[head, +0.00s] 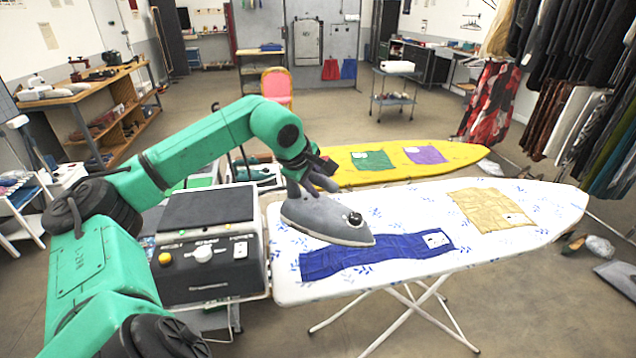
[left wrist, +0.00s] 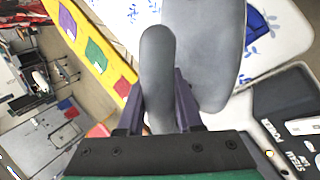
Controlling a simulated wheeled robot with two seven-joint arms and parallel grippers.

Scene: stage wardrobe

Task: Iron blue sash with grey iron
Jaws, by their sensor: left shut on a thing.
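My left gripper (head: 316,178) is shut on the handle of the grey iron (head: 318,219). In the left wrist view the gripper's fingers (left wrist: 160,108) close on either side of the grey handle, with the iron's wide body (left wrist: 203,60) beside it. The blue sash (head: 390,258) lies wrinkled on the white ironing board (head: 520,248), with a white label at its right end. The iron's tip overlaps the sash's far edge in the head view; I cannot tell whether it touches. Part of the sash shows in the left wrist view (left wrist: 257,30). My right gripper is not in view.
A tan cloth (head: 490,210) lies on the board's right part. Behind, a yellow board (head: 460,155) holds a green cloth (head: 371,160) and a purple cloth (head: 425,154). A steam station (head: 205,245) stands at the white board's left end. Clothes hang at the right.

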